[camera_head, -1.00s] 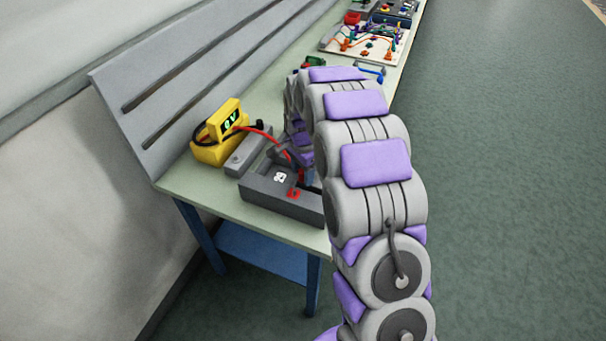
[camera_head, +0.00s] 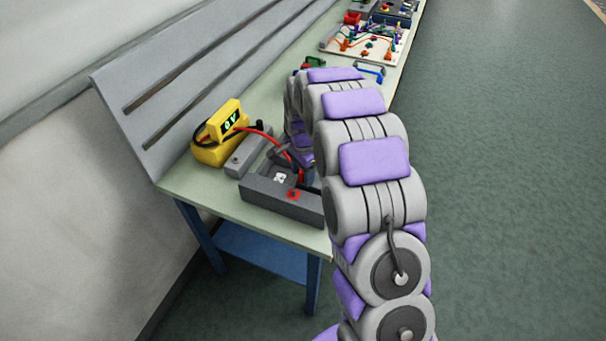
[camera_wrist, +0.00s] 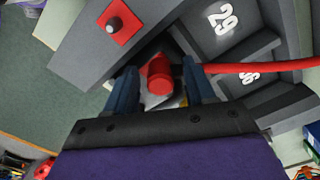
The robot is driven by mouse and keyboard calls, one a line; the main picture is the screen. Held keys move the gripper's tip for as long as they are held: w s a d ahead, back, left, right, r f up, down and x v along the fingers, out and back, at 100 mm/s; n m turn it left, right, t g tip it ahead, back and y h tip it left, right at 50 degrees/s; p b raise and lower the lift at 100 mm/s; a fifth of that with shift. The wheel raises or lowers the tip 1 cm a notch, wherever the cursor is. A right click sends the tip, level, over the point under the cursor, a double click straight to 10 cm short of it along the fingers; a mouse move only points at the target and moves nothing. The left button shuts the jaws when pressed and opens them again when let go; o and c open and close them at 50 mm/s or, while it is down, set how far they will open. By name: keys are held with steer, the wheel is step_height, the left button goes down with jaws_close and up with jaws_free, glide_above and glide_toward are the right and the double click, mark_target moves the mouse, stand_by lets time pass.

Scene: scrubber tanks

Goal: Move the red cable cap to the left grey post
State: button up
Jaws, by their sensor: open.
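In the wrist view the red cable cap (camera_wrist: 160,76) sits between the two blue fingers of my gripper (camera_wrist: 160,69). The fingers are open, one on each side of the cap; I cannot tell whether they touch it. A red cable (camera_wrist: 265,66) runs to the right from near the cap. A short grey post (camera_wrist: 114,24) stands bare on a red square pad at the upper left. In the head view that red pad (camera_head: 293,194) is on the front of the dark grey box (camera_head: 265,193). My arm hides most of the gripper there.
A yellow meter (camera_head: 220,135) reading 0 V stands left of the box, beside a light grey bar (camera_head: 247,153). The slotted back panel (camera_head: 165,115) bounds the bench at the left. A board with coloured wires (camera_head: 365,45) lies farther back. The floor at the right is clear.

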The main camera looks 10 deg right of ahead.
steer(key=shift+c, duration=0.2)
jaws_close()
stand_by(0.4)
steer(key=shift+r, duration=0.15)
steer(key=shift+r+p, duration=1.15)
steer(key=shift+r, duration=1.75)
